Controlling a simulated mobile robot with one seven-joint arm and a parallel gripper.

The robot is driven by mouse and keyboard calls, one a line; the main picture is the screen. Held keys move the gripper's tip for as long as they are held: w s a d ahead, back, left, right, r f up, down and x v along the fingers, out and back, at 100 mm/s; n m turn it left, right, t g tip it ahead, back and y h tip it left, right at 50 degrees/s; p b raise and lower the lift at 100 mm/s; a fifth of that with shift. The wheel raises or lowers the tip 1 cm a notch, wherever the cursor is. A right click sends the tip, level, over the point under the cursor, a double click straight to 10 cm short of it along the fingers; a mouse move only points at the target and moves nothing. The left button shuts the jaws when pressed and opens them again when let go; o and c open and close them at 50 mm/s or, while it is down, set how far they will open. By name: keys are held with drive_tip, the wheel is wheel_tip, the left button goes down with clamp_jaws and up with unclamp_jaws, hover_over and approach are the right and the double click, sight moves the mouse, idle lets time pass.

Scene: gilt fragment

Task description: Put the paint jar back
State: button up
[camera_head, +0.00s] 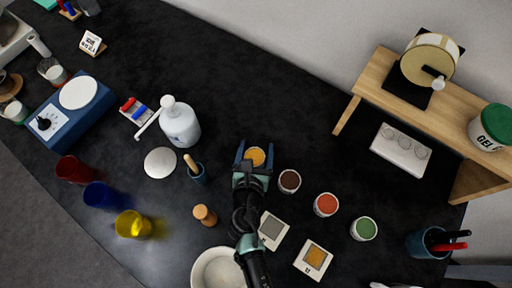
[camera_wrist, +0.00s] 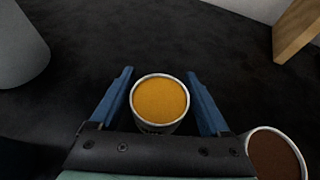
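A paint jar with ochre-yellow paint (camera_head: 256,157) stands upright on the dark bench at the upper left end of a slanting row of jars. It also shows in the wrist view (camera_wrist: 160,100), seen from above. My gripper (camera_head: 256,150) has its two blue fingers on either side of this jar, and in the wrist view (camera_wrist: 160,78) narrow dark gaps show between jar and fingers. The gripper looks open. Other jars in the row hold brown (camera_head: 290,180), orange-red (camera_head: 326,203) and green paint (camera_head: 364,228). The brown jar (camera_wrist: 277,155) is close to my right finger.
A wooden shelf (camera_head: 375,75) stands at the right, with a white block with round recesses (camera_head: 401,149) beneath it. A white bottle (camera_head: 180,124) and a small pot with a pestle (camera_head: 196,172) stand left of my gripper. Bench behind the ochre jar is clear.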

drive_tip(key=shift+o, duration=0.8)
